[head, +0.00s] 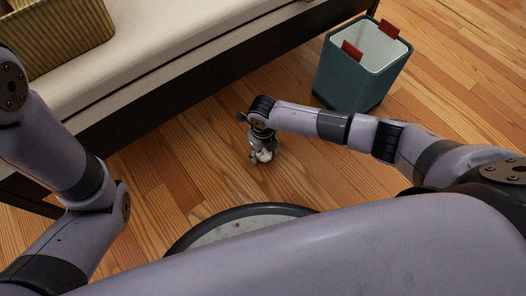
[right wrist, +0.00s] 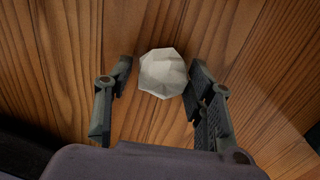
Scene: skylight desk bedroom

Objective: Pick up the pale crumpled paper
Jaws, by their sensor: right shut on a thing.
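The pale crumpled paper (right wrist: 163,74) is a small, off-white faceted ball between the fingers of my right gripper (right wrist: 159,70) in the right wrist view. It lies toward the fingertips, close against the right-hand finger. In the head view my right gripper (head: 261,149) points down low over the wooden floor, shut on the paper (head: 265,156), which shows as a pale patch at its tips. The gripper partly hides the paper there, and I cannot tell whether it touches the floor. My left arm shows at the left, but its gripper is out of view.
A teal bin (head: 345,78) with a white inside and red handles stands on the floor (head: 330,180) behind my right forearm. A bed (head: 160,45) with a dark frame runs along the back left, with a ribbed basket (head: 55,35) on it. Floor around the gripper is clear.

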